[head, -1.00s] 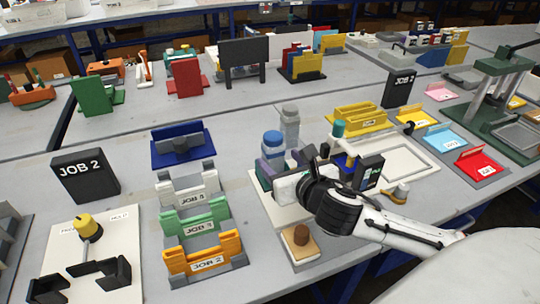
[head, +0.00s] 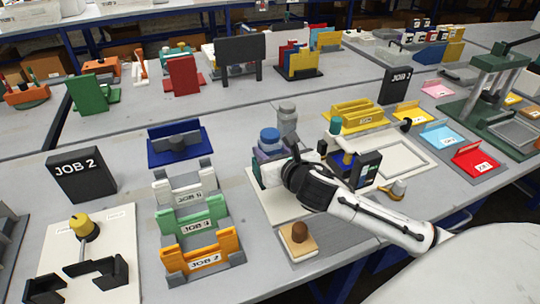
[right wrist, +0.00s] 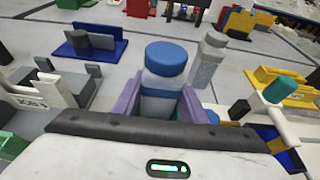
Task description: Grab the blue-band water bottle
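The blue-band water bottle (head: 269,140) stands upright at the middle of the table, with a blue cap and a light body. In the right wrist view the bottle (right wrist: 164,70) is straight ahead, its lower part hidden by my gripper. My right gripper (head: 272,158) is at the bottle's near side. In the right wrist view, purple finger-like pieces of the gripper (right wrist: 162,105) flank the bottle closely on both sides; I cannot tell whether they press on it. My left gripper is not in view.
A grey bottle (head: 287,120) stands close behind the blue one, also upright. A blue holder (head: 180,146) and JOB racks (head: 187,190) are to the left. A yellow rack (head: 357,117) is to the right. A block with a brown knob (head: 299,236) lies in front.

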